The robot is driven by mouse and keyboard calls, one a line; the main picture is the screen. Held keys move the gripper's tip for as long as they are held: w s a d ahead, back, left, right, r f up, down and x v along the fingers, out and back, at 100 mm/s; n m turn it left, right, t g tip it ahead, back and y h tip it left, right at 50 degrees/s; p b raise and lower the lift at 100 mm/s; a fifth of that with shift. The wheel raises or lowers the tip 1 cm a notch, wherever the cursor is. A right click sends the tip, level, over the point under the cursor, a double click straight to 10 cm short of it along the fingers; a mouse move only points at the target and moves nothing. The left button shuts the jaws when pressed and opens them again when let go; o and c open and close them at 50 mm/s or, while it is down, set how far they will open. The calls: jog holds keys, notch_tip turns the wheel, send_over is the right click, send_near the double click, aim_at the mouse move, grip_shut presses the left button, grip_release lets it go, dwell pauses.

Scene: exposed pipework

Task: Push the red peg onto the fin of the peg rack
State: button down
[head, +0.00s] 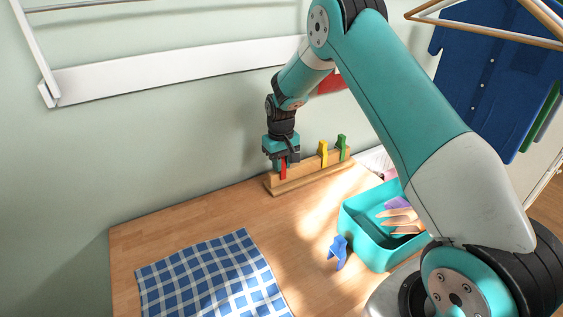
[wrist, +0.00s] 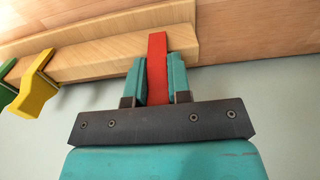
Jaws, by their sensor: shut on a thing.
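The red peg (head: 283,169) is upright at the left end of the wooden peg rack (head: 310,176). My gripper (head: 282,161) is above that end of the rack and shut on the red peg. In the wrist view the red peg (wrist: 157,70) lies between the two teal fingers (wrist: 157,78), its tip against the wooden rack (wrist: 110,55). Whether the peg straddles the fin or only touches it, I cannot tell.
A yellow peg (head: 323,153) and a green peg (head: 342,147) stand on the rack further right. A blue checked cloth (head: 210,280) lies at front left. The wall is close behind the rack.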

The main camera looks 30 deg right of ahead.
jog(key=shift+f+b, duration=0.3)
jog(key=shift+f, duration=0.15)
jog(key=c, duration=1)
grip_release()
jog(key=shift+r+p, duration=2.4)
jog(key=shift+r, duration=1.1)
